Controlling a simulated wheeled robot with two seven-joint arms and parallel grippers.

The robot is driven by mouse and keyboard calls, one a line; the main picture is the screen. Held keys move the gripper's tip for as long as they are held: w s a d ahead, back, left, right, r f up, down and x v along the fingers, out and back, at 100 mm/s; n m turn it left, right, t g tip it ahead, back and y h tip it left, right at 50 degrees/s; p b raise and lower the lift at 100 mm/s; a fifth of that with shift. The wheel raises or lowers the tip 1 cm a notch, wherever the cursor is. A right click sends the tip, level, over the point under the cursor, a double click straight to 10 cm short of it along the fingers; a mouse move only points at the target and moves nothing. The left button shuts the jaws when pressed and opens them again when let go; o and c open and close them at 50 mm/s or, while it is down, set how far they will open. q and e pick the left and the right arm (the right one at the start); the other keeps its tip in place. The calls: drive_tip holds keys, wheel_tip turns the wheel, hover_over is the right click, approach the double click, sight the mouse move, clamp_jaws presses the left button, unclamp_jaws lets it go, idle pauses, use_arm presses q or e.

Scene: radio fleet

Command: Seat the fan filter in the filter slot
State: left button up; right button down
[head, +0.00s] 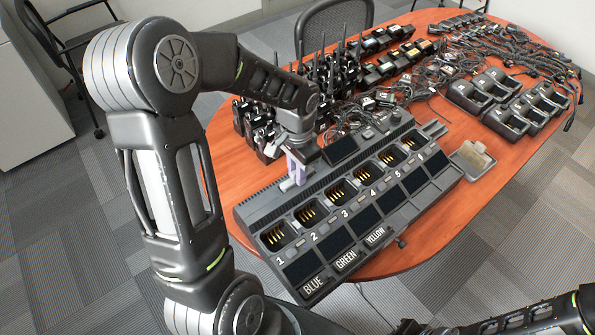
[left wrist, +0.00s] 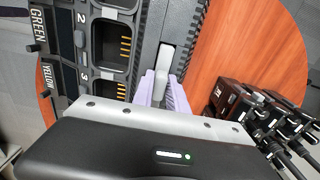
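The charger (head: 340,200) is a long dark grey unit with numbered bays, lying on the orange table. My left gripper (head: 297,168), with pale lilac fingers, is at its back edge, behind the low-numbered bays. In the left wrist view the fingers (left wrist: 166,92) stand close together with a light grey piece (left wrist: 162,62), which looks like the fan filter's tab, between them. A narrow slot (left wrist: 170,22) runs along the charger's back strip just beyond that piece. How deep the filter sits is hidden. My right forearm shows at the lower right; its gripper is out of view.
A small grey tray (head: 458,158) with a beige block (head: 473,154) stands right of the charger. Several radios (head: 262,128) with antennas crowd the table behind my left gripper. Cables (head: 425,80) and single chargers (head: 490,92) fill the far side.

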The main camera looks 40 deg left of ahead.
use_arm(q)
drive_tip(key=o, duration=0.3)
drive_tip(key=shift+o, duration=0.2)
drive_tip(key=shift+r, duration=0.1)
drive_tip(key=shift+r, duration=0.55)
wheel_tip(320, 180, up, 11)
idle(0.9)
